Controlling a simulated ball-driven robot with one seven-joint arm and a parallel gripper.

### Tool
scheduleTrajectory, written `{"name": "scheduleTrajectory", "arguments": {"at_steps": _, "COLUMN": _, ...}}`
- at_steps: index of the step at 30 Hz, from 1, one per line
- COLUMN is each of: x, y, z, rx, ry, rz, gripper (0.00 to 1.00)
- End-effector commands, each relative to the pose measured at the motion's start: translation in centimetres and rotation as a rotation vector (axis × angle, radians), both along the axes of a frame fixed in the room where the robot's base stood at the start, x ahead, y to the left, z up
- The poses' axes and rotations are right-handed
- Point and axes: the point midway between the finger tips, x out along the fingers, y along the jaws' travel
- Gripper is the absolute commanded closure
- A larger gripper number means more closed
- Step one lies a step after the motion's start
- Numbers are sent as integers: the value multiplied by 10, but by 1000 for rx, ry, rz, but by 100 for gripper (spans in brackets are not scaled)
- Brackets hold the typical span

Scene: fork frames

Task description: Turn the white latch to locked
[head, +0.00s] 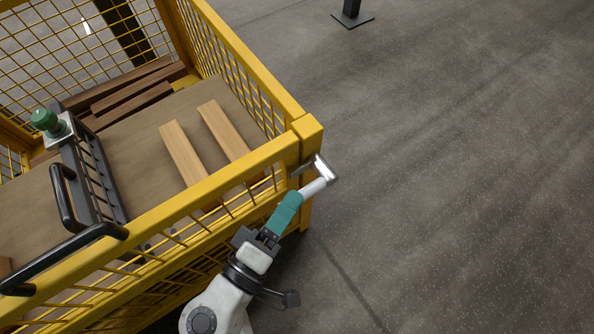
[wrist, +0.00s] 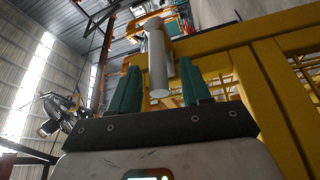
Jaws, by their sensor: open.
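The white latch (head: 314,188) is a pale rod-like handle on a metal bracket at the near right corner of the yellow mesh cage (head: 262,92). In the wrist view the latch (wrist: 158,62) is a grey-white cylinder, its rounded end toward the camera. My gripper (head: 292,203) reaches up to the latch's lower end from below. Its teal fingers are open, one on each side of the cylinder in the wrist view (wrist: 160,80). I cannot tell whether either finger touches it. The latch's far end is partly hidden in the wrist view.
Inside the cage, pale boards (head: 184,152) and darker planks (head: 130,97) lie on a brown panel. A black handle (head: 70,258) and a green knob (head: 43,119) are at the cage's left. The grey floor (head: 460,180) at the right is open, with a dark post base (head: 352,19) farther back.

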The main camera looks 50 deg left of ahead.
Motion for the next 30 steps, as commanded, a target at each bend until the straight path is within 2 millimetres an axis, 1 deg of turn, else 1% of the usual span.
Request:
{"name": "scheduleTrajectory", "arguments": {"at_steps": 1, "x": -12, "y": -3, "z": 0, "rx": -3, "ry": 3, "rz": 2, "gripper": 53}}
{"name": "scheduleTrajectory", "arguments": {"at_steps": 6, "x": -42, "y": -13, "z": -3, "rx": -3, "ry": 3, "rz": 2, "gripper": 53}}
{"name": "scheduleTrajectory", "arguments": {"at_steps": 9, "x": -55, "y": -17, "z": -4, "rx": -2, "ry": 1, "rz": 1, "gripper": 53}}
{"name": "scheduleTrajectory", "arguments": {"at_steps": 12, "x": -64, "y": -20, "z": -6, "rx": -2, "ry": 1, "rz": 1, "gripper": 53}}
{"name": "scheduleTrajectory", "arguments": {"at_steps": 17, "x": -70, "y": -22, "z": -6, "rx": 0, "ry": 0, "rz": 0, "gripper": 53}}
{"name": "scheduleTrajectory", "arguments": {"at_steps": 30, "x": -69, "y": -22, "z": -7, "rx": 0, "ry": 0, "rz": 0, "gripper": 53}}
